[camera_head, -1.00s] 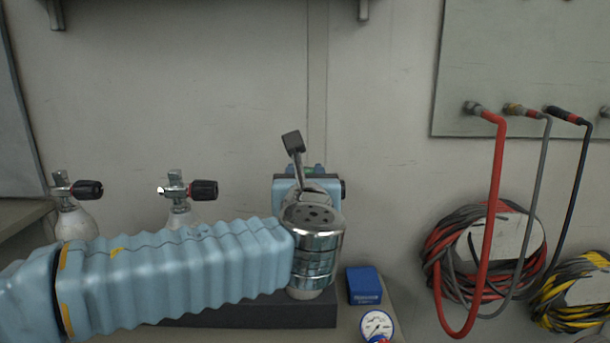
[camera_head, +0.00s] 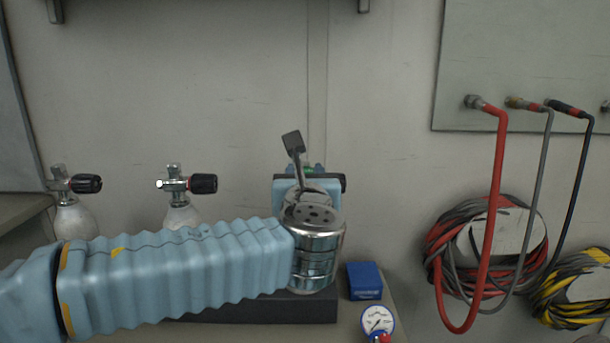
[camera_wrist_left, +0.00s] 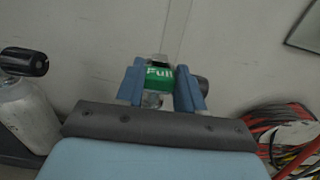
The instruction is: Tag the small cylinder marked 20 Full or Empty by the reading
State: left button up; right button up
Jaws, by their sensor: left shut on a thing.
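My left gripper (camera_head: 308,178) is at the middle of the head view, mostly hidden behind my own wrist. In the left wrist view its blue fingers (camera_wrist_left: 161,86) are shut on a green tag (camera_wrist_left: 159,75) that reads "Full". Silver valve metal shows above and below the tag, and a dark knob (camera_wrist_left: 204,84) shows behind the right finger. I cannot tell whether the tag hangs on that valve. The cylinder there is hidden by my arm, and its number is not seen. A gauge (camera_head: 378,320) with a white dial stands at lower right, its reading too small to tell. My right gripper is not in view.
Two white cylinders (camera_head: 73,220) and (camera_head: 181,214) with black-knobbed valves stand to the left. A blue box (camera_head: 364,281) lies right of the dark rack (camera_head: 270,309). Coiled hoses (camera_head: 445,245) hang on the wall at right.

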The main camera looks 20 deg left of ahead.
pick_arm(q)
jog(key=shift+f+b, duration=0.4)
jog(key=shift+f, duration=0.05)
dwell(0.3)
jog(key=o, duration=1.1)
jog(key=b+v, duration=0.1)
jog(key=v, duration=1.3)
jog(key=shift+w, duration=0.1)
